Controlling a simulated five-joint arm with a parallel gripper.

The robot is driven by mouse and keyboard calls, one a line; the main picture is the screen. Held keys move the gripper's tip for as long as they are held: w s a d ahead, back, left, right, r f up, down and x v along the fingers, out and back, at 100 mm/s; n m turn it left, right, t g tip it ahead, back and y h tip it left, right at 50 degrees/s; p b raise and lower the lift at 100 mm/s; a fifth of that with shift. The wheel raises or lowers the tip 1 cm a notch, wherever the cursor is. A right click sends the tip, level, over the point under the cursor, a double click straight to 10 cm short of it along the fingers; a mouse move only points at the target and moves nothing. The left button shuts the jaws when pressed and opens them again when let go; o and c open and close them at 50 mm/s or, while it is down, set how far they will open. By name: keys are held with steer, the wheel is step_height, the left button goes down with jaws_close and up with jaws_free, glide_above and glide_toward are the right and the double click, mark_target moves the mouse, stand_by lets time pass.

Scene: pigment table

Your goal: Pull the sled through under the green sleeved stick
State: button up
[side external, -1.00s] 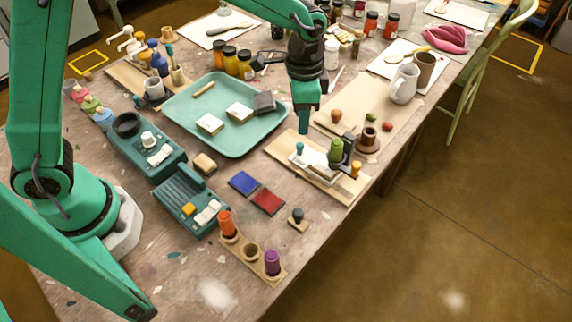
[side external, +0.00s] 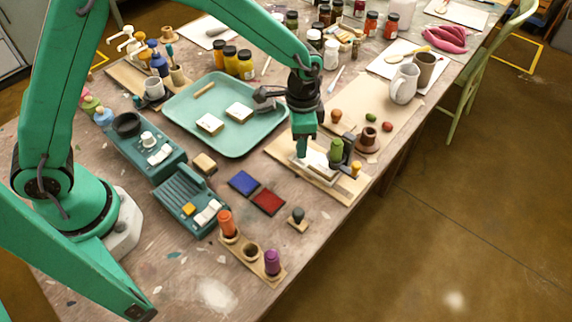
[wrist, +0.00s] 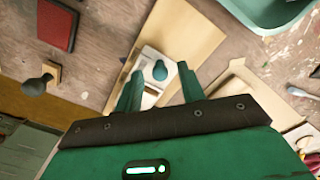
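The sled (side external: 317,159) is a pale, flat block on a wooden board (side external: 342,194); it also shows in the wrist view (wrist: 149,57). Its small teal knob (wrist: 160,70) stands up from it. My gripper (wrist: 160,74) is open, with one finger to each side of the knob and a gap on both sides. In the side view my gripper (side external: 301,152) is low over the sled's left end and hides the knob. The green sleeved stick (side external: 336,150) stands by a dark bracket just right of my gripper. I cannot make out the stick in the wrist view.
A yellow-topped peg (side external: 356,169) stands at the board's right end. A teal tray (side external: 178,112) with blocks lies behind left. Blue (side external: 243,182) and red (side external: 268,202) pads and a dark-knobbed stamp (side external: 298,216) lie in front. A white jug (side external: 404,84) stands behind right.

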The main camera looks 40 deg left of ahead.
mark_target(315, 158)
jaws_close()
steer(key=shift+d, duration=2.25)
jaws_free()
